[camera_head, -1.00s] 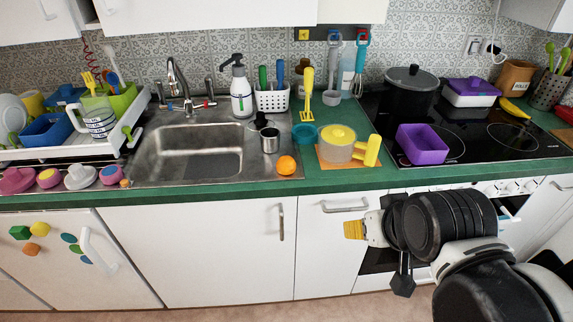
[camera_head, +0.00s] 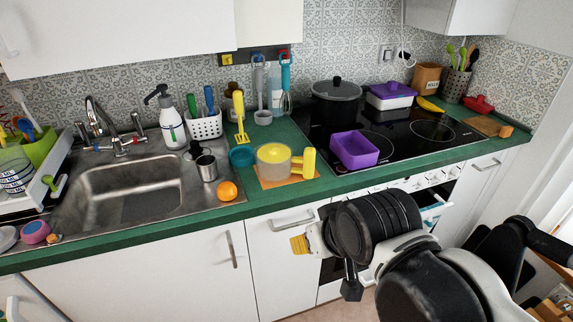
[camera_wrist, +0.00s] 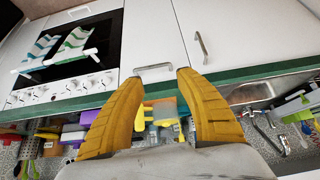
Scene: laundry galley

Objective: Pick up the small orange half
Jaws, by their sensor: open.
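A small round orange fruit (camera_head: 228,190) sits at the right front edge of the sink, by the green counter edge; I cannot tell whether it is a half or whole. My gripper (camera_head: 299,244) is in front of the cabinets, below the counter edge, to the right of and apart from the fruit. In the wrist view my gripper (camera_wrist: 163,92) shows two yellow fingers spread wide with nothing held between them. I cannot make out the fruit in the wrist view.
A yellow-lidded cup (camera_head: 273,165) stands on an orange mat right of the fruit. A metal cup (camera_head: 206,168) stands behind it. A purple tub (camera_head: 354,150) is on the stove. The sink (camera_head: 130,195) is empty.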

